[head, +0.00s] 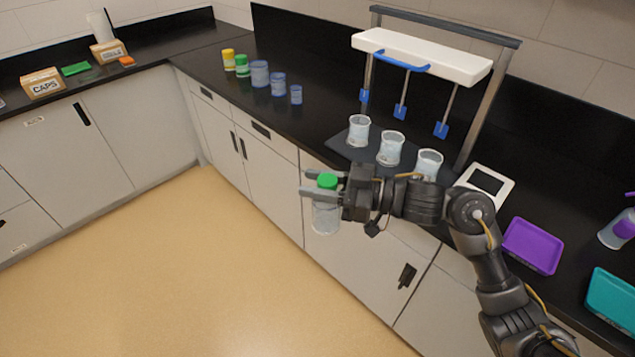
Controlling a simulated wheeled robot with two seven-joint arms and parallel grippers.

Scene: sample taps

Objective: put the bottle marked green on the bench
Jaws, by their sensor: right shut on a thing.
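The bottle marked green (325,218) is a clear bottle with a green cap. My right gripper (322,193) is shut on it, with fingers around it just below the cap. It hangs upright in the air in front of the cabinet doors, out past the front edge of the black bench (316,136). My left gripper does not show in the head view.
Three clear beakers (391,148) stand on a dark mat under a white-topped frame (422,57) with blue paddles. Several jars (260,73) stand at the back left. A white tablet (485,186), a purple tray (532,246) and a teal tray (612,298) lie at right.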

